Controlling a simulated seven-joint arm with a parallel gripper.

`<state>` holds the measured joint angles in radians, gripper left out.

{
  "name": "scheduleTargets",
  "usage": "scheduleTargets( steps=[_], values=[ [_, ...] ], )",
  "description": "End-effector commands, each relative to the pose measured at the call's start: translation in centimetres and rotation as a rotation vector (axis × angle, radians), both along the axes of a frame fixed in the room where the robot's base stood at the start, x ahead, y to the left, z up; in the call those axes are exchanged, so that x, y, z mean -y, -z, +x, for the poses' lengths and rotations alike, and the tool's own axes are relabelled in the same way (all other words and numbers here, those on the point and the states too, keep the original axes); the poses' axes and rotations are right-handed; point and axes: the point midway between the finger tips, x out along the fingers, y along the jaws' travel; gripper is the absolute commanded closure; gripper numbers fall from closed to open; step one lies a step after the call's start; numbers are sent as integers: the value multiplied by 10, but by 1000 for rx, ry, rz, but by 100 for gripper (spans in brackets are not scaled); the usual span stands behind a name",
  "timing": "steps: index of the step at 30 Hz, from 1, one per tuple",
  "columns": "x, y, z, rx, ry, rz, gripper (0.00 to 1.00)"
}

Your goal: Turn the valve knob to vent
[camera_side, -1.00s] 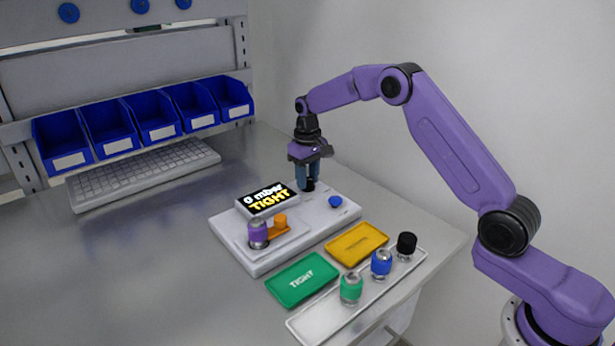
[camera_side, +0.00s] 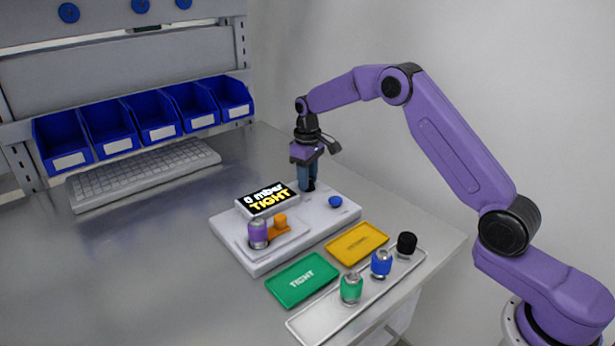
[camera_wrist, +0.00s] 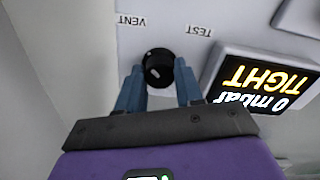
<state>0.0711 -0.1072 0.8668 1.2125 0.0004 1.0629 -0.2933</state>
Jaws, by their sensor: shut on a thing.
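The black valve knob (camera_wrist: 158,66) stands on the white test unit (camera_wrist: 225,12) in the wrist view, with a small pale mark on its top. The VENT label (camera_wrist: 132,21) is up and left of it, and the TEST label (camera_wrist: 198,31) up and right. Which label the mark points to is hard to tell. My gripper (camera_wrist: 160,80) has its blue fingers on either side of the knob, shut on it. In the side view my gripper (camera_side: 308,182) points down at the back of the unit and mostly hides the knob.
The display (camera_side: 268,198) reads "0 mbar TIGHT". A purple-topped part (camera_side: 258,234) sits by an orange clamp (camera_side: 279,222). A blue button (camera_side: 335,201) is right of my gripper. Green (camera_side: 302,280) and yellow (camera_side: 356,243) trays and a white tray (camera_side: 318,322) with capped parts lie in front.

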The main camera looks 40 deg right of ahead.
Motion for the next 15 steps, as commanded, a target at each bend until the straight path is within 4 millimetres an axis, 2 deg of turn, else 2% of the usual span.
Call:
scheduleTargets(
  steps=[1,2,4,15],
  values=[
    [0,-2,0,1,-2,-1,95],
    [0,-2,0,1,-2,-1,61],
    [0,-2,0,1,-2,-1,39],
    [0,-4,0,2,0,0,39]
  ],
)
